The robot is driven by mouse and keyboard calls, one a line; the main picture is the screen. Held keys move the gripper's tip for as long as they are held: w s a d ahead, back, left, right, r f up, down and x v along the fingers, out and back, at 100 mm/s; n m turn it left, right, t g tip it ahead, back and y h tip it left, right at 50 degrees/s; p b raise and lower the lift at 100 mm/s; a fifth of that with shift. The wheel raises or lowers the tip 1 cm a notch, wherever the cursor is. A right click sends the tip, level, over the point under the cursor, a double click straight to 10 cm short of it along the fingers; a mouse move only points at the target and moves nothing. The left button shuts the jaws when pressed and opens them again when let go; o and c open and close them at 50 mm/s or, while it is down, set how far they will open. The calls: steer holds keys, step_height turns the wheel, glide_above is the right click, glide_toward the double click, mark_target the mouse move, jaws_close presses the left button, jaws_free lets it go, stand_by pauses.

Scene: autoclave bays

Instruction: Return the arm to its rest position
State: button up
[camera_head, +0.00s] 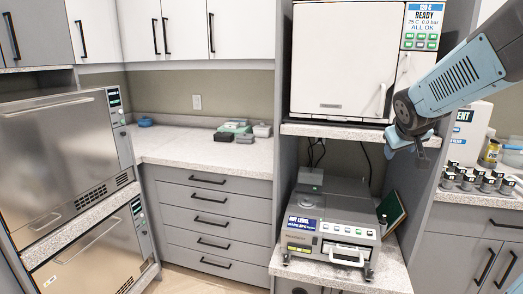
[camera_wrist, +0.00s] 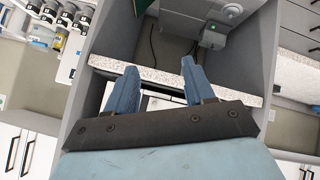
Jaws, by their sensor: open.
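My gripper (camera_wrist: 157,82) shows in the wrist view with its two blue fingers apart and nothing between them. In the head view my arm comes in from the upper right, and my gripper (camera_head: 412,150) hangs at its end in front of the right bay, just below and beside the white autoclave (camera_head: 345,60). The fingers are small and partly hidden there, and I see no contact with anything.
A grey label machine (camera_head: 333,235) stands on the lower shelf, with a green book (camera_head: 394,211) leaning beside it. Several dark-capped jars (camera_head: 473,180) stand on the right counter. Two steel autoclaves (camera_head: 62,150) are stacked at left. The middle counter (camera_head: 185,147) is mostly clear.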

steer(key=s+a+f+g+y, duration=0.1)
steer(key=s+a+y, duration=0.1)
steer(key=s+a, duration=0.4)
steer(key=s+a+f+m+g+y, duration=0.1)
steer(key=s+a, duration=0.6)
steer(key=s, duration=0.8)
steer(key=shift+s+a+f+g+y, duration=0.2)
steer(key=shift+s+g+y, duration=0.1)
steer(key=shift+g+y, duration=0.15)
